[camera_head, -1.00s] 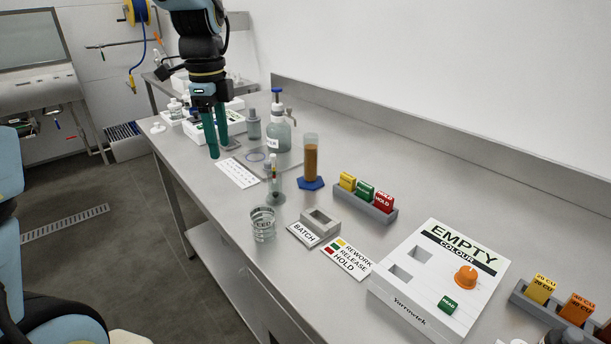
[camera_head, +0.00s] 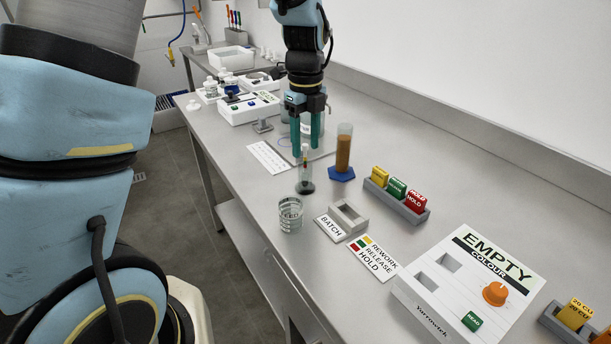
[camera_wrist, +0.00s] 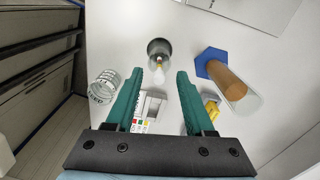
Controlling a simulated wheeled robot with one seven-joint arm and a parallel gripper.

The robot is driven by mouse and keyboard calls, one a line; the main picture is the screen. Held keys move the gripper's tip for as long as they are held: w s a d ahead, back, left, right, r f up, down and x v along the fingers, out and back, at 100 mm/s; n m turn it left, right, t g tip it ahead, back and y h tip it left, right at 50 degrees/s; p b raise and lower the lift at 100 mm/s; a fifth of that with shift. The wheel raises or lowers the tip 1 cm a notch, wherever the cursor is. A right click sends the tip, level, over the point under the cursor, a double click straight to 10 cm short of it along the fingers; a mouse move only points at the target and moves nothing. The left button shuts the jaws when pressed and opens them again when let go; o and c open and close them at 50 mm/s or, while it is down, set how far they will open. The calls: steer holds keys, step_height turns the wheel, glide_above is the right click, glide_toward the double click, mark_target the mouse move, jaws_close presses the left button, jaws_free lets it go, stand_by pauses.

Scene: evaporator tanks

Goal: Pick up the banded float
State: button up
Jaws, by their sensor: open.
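The banded float (camera_head: 305,158) is a slim upright piece with small coloured bands, standing in a small clear vessel with a dark base (camera_head: 305,187) on the bench. In the wrist view the float (camera_wrist: 159,68) is seen from above, rising from its dark round holder, between and beyond the fingertips. My gripper (camera_head: 306,142) has two green fingers pointing down, open and empty, just above and behind the float in the head view. In the wrist view the open gripper (camera_wrist: 160,78) frames the float's top. The exact gap between them is hard to tell.
A cylinder of amber liquid on a blue base (camera_head: 342,155) stands close right of the float. A glass beaker (camera_head: 291,214) and a grey BATCH holder (camera_head: 348,217) are nearer. A card rack (camera_head: 397,196) and the EMPTY COLOUR box (camera_head: 468,278) lie right.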

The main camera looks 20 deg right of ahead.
steer(key=shift+f, duration=1.4)
steer(key=shift+a, duration=0.1)
steer(key=shift+c, duration=0.3)
jaws_close()
steer(key=shift+r, duration=0.1)
step_height(320, 180, up, 11)
steer(key=shift+f+b, duration=0.2)
steer(key=shift+b, duration=0.4)
